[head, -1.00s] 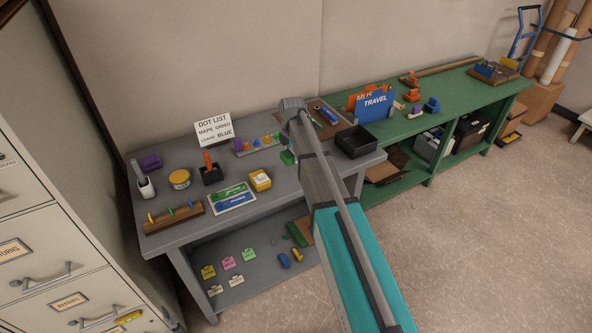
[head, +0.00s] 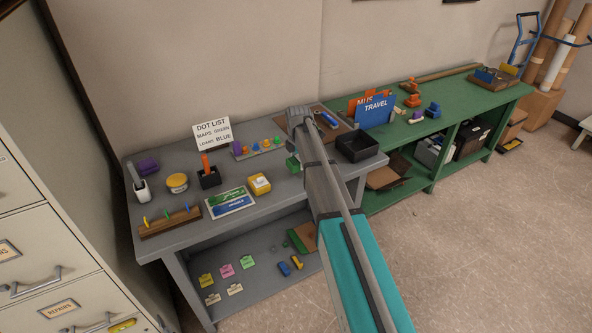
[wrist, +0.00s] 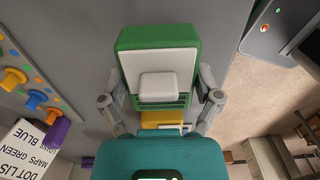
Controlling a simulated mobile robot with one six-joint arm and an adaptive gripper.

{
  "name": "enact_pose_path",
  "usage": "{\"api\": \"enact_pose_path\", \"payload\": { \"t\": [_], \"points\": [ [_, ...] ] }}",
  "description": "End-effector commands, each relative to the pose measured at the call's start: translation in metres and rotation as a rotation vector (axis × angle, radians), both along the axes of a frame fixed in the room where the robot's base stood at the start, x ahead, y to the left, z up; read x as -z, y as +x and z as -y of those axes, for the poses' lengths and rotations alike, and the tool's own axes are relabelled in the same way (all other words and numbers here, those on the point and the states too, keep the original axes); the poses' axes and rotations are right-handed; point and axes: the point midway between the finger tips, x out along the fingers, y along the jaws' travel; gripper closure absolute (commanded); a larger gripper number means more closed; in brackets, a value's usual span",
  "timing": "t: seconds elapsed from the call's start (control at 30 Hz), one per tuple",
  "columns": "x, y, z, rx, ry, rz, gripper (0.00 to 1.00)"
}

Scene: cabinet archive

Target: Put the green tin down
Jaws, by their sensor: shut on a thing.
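The green tin (wrist: 157,40) has a white panel and a white raised block on its face, seen close up in the wrist view. My gripper (wrist: 160,88) is shut on it, with one grey finger on each side. In the head view the green tin (head: 292,164) shows as a small patch beside my arm, over the right part of the grey table (head: 172,232). My arm hides much of it there, and I cannot tell whether it touches the tabletop.
A yellow box (head: 259,184) and a green-and-blue card (head: 230,203) lie left of the tin. A row of coloured pegs (head: 257,146) is behind. A black tray (head: 357,145) stands to the right. Bare grey tabletop shows between these things.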

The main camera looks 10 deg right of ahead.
Motion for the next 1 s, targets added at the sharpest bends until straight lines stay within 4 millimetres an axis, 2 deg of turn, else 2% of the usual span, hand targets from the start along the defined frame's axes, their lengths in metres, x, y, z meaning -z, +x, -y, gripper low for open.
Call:
{"api": "enact_pose_path", "payload": {
  "t": [0.1,0.33,0.97,1.0],
  "points": [
    [0.014,0.002,0.002,0.000,0.000,0.000,0.74],
    [0.031,0.002,0.002,0.000,0.000,0.000,0.74],
    [0.038,0.002,0.003,0.001,0.000,0.000,0.74],
    [0.037,0.002,0.003,0.001,0.000,0.000,0.12]
  ]
}}
